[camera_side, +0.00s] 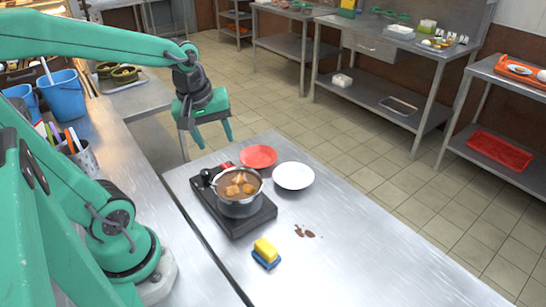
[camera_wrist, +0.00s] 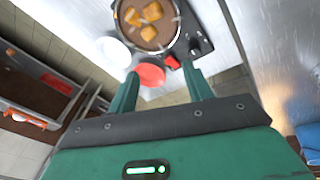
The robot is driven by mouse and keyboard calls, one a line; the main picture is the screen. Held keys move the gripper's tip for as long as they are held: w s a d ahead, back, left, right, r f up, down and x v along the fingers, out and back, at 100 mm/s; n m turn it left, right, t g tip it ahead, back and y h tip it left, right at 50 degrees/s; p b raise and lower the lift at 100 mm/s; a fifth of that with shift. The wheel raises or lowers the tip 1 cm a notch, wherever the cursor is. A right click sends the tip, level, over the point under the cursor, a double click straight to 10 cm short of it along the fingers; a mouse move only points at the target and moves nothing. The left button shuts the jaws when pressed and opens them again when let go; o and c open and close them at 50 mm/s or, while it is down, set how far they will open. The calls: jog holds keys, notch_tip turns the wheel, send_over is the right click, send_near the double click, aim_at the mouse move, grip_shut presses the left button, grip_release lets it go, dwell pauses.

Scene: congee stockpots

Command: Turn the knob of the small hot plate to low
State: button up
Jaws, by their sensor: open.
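The small black hot plate (camera_side: 237,222) sits on the steel table in the side view. A steel pot (camera_side: 240,207) of brown liquid with orange-brown chunks stands on it. In the wrist view the hot plate (camera_wrist: 203,44) shows at the top, with small pale marks and what looks like its knob (camera_wrist: 195,51); the knob's setting is too small to read. My gripper (camera_side: 215,144) is open and empty, pointing down, above and behind the hot plate, apart from it. Its two fingers (camera_wrist: 162,92) also show in the wrist view.
A red plate (camera_side: 258,156) and a white plate (camera_side: 294,177) lie behind and right of the pot. A yellow and blue sponge (camera_side: 266,252) and a brown spill (camera_side: 305,232) are in front. The table's right side is clear. A blue bucket (camera_side: 64,97) stands left.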

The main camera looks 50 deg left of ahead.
aim_at(205, 171)
jog(key=a+f+n+g, duration=0.1)
jog(key=a+f+n, duration=0.1)
jog(key=n, duration=0.2)
jog(key=a+f+n, duration=0.2)
jog(key=a+n, duration=0.1)
jog(key=n, duration=0.1)
jog(key=a+f+n+g, duration=0.1)
jog(key=a+f+n, duration=0.2)
jog(key=n, duration=0.2)
jog(key=shift+w+a+g+h, duration=0.15)
jog(key=shift+a+g+h, duration=0.15)
jog(key=shift+h, duration=0.1)
jog(key=shift+a+f+n, duration=0.3)
jog(key=shift+n, duration=0.4)
jog(key=shift+f, duration=0.15)
jog(key=shift+f, duration=3.75)
jog(key=c, duration=1)
